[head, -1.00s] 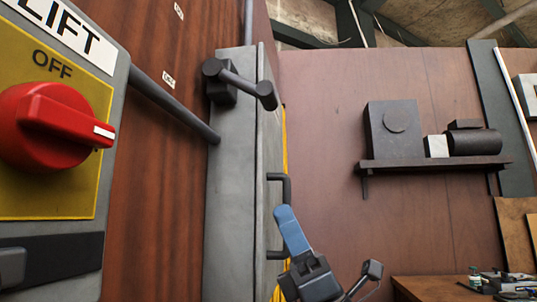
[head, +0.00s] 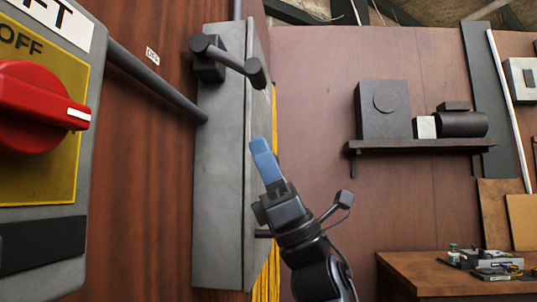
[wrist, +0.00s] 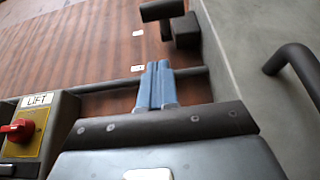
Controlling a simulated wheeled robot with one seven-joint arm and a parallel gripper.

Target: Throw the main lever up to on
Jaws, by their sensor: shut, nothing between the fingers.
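The main lever (head: 232,60) is a dark bar on a pivot block on the side of the grey metal cabinet (head: 222,165). In the head view its bar slants slightly down to the right, ending in a short cylindrical grip. My gripper (head: 261,147) has blue fingers, shut and empty, pointing up below the grip. There is a clear gap between the fingertips and the grip. In the wrist view the shut fingers (wrist: 158,68) point toward the cabinet side, with the lever (wrist: 163,10) beyond them at the top edge. I see no on marking.
A LIFT control box with a red OFF switch (head: 40,105) stands close at left. A dark conduit (head: 150,80) runs to the cabinet. A cabinet door handle (wrist: 295,70) sits right of my gripper. A shelf (head: 420,145) and workbench (head: 450,275) are at right.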

